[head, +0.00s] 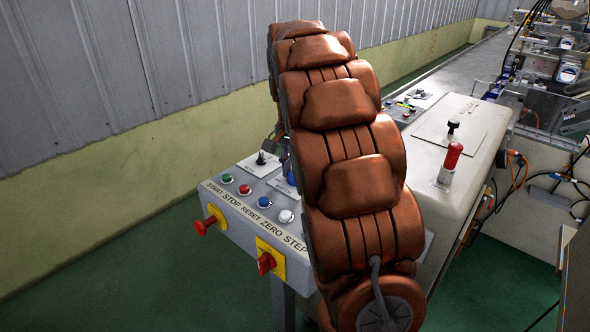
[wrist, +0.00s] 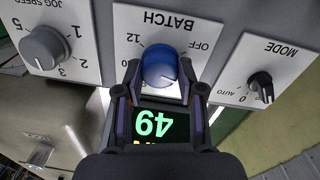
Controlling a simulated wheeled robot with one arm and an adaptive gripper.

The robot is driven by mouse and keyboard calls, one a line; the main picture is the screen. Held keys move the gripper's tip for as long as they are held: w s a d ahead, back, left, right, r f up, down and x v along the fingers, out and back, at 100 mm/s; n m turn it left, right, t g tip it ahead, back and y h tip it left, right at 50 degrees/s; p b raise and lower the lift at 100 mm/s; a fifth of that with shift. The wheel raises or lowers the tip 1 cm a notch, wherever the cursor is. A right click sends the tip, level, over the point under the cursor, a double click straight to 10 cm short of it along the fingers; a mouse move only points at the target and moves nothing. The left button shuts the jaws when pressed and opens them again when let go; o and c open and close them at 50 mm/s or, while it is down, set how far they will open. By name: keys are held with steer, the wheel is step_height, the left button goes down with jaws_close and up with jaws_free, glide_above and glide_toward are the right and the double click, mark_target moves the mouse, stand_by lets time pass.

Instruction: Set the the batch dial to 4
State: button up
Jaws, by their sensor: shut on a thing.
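The batch dial (wrist: 158,66) is a round blue knob on a white plate labelled BATCH, upside down in the wrist view. My gripper (wrist: 160,80) has one finger on each side of the knob and is shut on it. I cannot tell which number the dial points at. A display (wrist: 160,124) with green digits shows between the fingers, upside down. In the head view the dial's place is mostly hidden behind my brown arm, and the gripper is not visible.
A grey jog speed knob (wrist: 42,46) and a black mode switch (wrist: 262,84) flank the dial. The console's front (head: 258,222) has several push buttons and red knobs on yellow plates. A red-handled lever (head: 452,160) stands on the machine at right.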

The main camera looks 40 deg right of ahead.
steer(key=o, duration=1.1)
steer(key=shift+o, duration=0.2)
steer(key=shift+w+r, duration=0.2)
steer(key=shift+r, duration=3.3)
steer(key=shift+a+r, duration=0.1)
steer(key=shift+r, duration=0.15)
